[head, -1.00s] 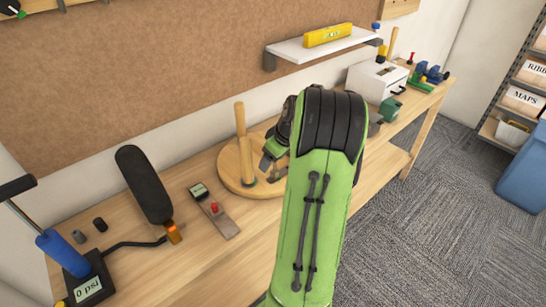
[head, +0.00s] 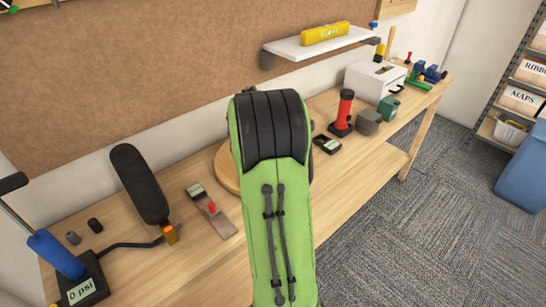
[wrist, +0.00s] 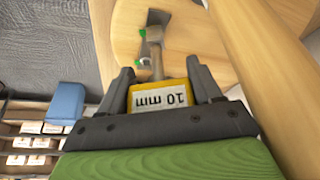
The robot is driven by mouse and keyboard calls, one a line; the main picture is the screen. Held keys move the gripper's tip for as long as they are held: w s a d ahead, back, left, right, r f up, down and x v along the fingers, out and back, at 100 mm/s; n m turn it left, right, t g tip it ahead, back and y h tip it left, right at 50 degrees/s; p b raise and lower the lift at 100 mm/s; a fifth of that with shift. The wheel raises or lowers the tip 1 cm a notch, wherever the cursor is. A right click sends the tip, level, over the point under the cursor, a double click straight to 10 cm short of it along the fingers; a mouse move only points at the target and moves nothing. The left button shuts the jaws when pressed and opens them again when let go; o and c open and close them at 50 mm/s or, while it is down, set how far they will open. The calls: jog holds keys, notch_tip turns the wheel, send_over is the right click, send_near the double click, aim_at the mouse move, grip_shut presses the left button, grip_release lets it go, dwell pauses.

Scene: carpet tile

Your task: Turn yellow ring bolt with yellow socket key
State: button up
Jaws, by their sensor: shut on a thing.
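My gripper (wrist: 159,72) shows in the wrist view, shut on the yellow socket key (wrist: 161,90), whose body carries a "10 mm" label. A grey metal piece with green parts (wrist: 147,45) shows just beyond the key; I cannot tell whether it touches the key. The round wooden board (wrist: 190,35) lies behind it, and a thick wooden post (wrist: 262,80) rises on the right. In the head view my arm hides the gripper, the key and most of the round board (head: 225,168). I cannot make out a yellow ring bolt in either view.
On the bench, left of my arm, are a small meter with a red knob (head: 211,209) and a pump with a gauge (head: 82,288). To the right stand a red torch (head: 344,112), a grey block (head: 369,121) and a white box (head: 375,80). A shelf (head: 320,46) hangs above.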

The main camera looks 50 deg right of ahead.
jog(key=shift+n, duration=0.6)
notch_tip(320, 180, up, 5)
jog(key=p, duration=0.3)
jog(key=shift+f, duration=0.15)
jog(key=shift+f, duration=0.1)
